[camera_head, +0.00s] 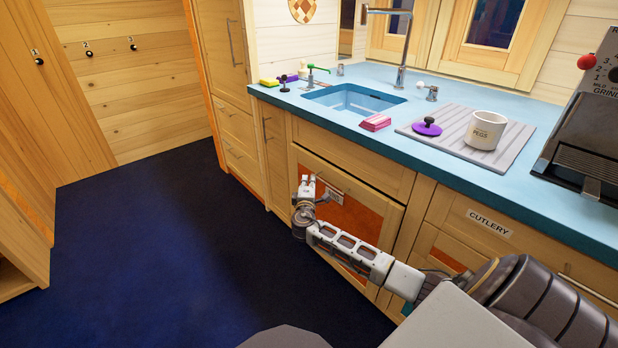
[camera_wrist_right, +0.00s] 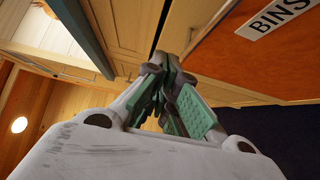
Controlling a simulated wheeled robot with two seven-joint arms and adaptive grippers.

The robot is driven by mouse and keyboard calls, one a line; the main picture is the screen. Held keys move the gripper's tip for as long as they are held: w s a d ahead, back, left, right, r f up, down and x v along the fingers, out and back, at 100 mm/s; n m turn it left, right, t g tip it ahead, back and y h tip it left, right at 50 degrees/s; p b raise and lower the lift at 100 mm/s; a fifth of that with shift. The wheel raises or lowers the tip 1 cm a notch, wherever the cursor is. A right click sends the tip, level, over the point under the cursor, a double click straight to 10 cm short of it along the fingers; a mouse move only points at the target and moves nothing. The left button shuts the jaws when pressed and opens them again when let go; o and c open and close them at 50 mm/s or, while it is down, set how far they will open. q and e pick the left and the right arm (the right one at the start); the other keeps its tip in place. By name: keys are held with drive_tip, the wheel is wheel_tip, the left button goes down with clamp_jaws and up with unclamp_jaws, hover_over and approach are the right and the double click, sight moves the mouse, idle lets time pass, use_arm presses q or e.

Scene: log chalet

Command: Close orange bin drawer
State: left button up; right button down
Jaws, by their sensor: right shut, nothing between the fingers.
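The bin drawer has an orange front panel (camera_head: 350,217) in a light wood frame, below the counter and left of the cutlery drawer. A BINS label sits on it, and it reads clearly in the right wrist view (camera_wrist_right: 272,18). I cannot tell surely how far the drawer stands out from the cabinet. My right gripper (camera_head: 308,182) is in front of the drawer's left part, hiding some of it. In the wrist view its green-padded fingers (camera_wrist_right: 172,75) are together and empty, with the orange panel to their right. Contact is unclear. My left gripper is out of view.
The blue counter (camera_head: 400,142) overhangs the cabinets, with a sink (camera_head: 355,100) and a grey drainer carrying a white mug (camera_head: 485,130). The cutlery drawer label (camera_head: 489,222) is to the right. The dark floor (camera_head: 150,240) left of the cabinets is clear.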

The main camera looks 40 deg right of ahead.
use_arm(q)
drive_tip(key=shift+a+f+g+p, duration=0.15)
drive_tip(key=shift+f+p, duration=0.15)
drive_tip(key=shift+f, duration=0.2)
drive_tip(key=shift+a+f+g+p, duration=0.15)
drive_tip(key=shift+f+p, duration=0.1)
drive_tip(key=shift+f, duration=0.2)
use_arm(e)
drive_tip(key=v, duration=0.5)
drive_tip(key=shift+s+a, duration=0.3)
